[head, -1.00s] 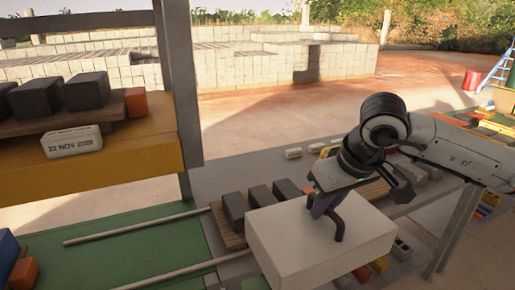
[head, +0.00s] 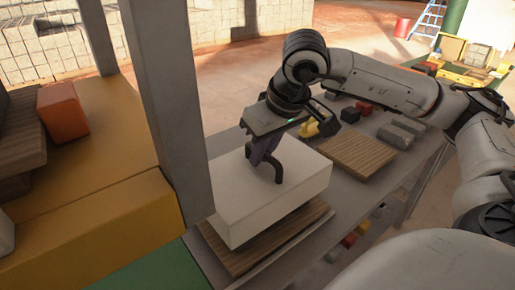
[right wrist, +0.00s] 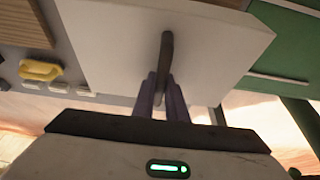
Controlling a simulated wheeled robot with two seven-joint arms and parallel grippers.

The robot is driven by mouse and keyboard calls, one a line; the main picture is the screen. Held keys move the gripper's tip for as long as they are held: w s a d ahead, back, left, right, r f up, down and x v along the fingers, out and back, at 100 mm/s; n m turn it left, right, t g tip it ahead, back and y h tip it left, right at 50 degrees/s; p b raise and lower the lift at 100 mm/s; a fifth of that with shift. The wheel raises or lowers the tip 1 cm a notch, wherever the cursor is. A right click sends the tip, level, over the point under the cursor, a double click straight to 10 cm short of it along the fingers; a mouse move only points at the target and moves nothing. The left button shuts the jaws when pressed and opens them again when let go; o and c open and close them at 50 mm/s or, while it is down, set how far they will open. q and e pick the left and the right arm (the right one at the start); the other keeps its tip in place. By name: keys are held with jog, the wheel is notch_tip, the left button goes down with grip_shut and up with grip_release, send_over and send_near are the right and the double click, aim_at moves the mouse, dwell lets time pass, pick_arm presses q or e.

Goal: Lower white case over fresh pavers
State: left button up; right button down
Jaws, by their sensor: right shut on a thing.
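The white case (head: 262,205) is a plain box with a dark curved handle (head: 279,172) on top. My right gripper (head: 268,152) is shut on this handle from above. In the right wrist view, the purple fingers (right wrist: 163,97) close around the handle (right wrist: 167,50), with the case (right wrist: 110,45) beyond. The case is level above a slatted wooden board (head: 290,238), whose near and right edges stick out below it. No pavers show on this board; the case hides its middle. I cannot tell whether the case touches the board. My left gripper is not in view.
A grey post (head: 170,100) stands close to the case's left side. A yellow shelf (head: 90,190) holds an orange block (head: 63,112). A bare wooden board (head: 355,152), a yellow object (head: 325,126) and several small blocks lie on the grey table to the right.

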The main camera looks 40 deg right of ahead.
aim_at(262, 167)
jog(key=shift+f+b, duration=0.45)
jog(key=shift+f, duration=0.3)
jog(key=shift+f+b, duration=0.5)
jog(key=shift+f, duration=0.2)
jog(key=shift+f+b, duration=0.65)
jog(key=shift+f, duration=0.05)
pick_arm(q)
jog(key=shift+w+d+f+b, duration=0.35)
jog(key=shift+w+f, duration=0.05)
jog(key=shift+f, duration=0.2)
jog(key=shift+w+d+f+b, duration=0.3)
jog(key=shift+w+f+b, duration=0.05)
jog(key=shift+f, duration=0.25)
pick_arm(e)
jog(key=shift+w+f, duration=0.1)
jog(key=shift+f, duration=0.65)
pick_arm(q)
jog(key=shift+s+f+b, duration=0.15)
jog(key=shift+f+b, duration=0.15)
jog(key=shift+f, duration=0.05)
pick_arm(e)
jog(key=shift+f, duration=0.35)
jog(key=c, duration=1.7)
grip_release()
